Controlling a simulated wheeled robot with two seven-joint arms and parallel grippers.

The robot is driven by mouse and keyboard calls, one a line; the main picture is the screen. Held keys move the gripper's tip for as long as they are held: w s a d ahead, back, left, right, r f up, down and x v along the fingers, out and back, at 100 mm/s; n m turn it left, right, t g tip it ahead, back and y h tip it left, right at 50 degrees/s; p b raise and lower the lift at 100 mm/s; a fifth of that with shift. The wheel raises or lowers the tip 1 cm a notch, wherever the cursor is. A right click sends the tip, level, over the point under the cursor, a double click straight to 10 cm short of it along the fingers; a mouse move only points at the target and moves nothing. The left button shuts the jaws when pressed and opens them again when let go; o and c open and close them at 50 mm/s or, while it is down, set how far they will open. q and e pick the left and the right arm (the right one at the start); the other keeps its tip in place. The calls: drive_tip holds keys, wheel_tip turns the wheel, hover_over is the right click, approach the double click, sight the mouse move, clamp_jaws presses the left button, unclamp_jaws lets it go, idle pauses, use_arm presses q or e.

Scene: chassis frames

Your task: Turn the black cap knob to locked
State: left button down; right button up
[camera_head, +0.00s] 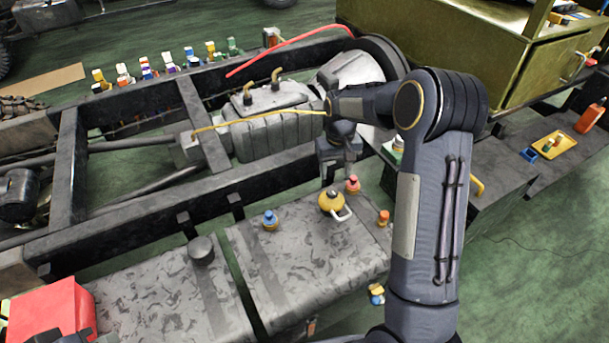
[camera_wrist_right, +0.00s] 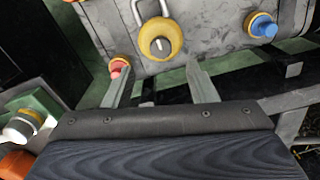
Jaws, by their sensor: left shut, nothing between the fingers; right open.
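A round black cap knob (camera_head: 200,249) sits on top of the grey tank (camera_head: 150,298) at lower left in the head view. I cannot read its lock position. My right gripper (camera_head: 332,178) points down behind the yellow knob (camera_head: 331,203), far to the right of the black cap. In the right wrist view, my right gripper (camera_wrist_right: 160,68) is open with nothing between its fingers. The yellow knob (camera_wrist_right: 161,40), with a pale padlock-like loop, lies beyond the fingertips. The black cap is not identifiable in the wrist view.
A blue knob (camera_head: 270,219), a red knob (camera_head: 352,184) and an orange knob (camera_head: 383,217) stand around the yellow one. A red box (camera_head: 52,312) is at lower left. The dark frame rail (camera_head: 140,218) runs behind the tanks. The tank top around the black cap is clear.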

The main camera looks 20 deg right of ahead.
sight(332, 191)
drive_tip(key=shift+w+f, duration=0.35)
drive_tip(key=shift+f, duration=0.1)
wheel_tip(332, 191, down, 7)
drive_tip(key=shift+s+f, duration=0.1)
drive_tip(key=shift+f, duration=0.05)
drive_tip(key=c, duration=1)
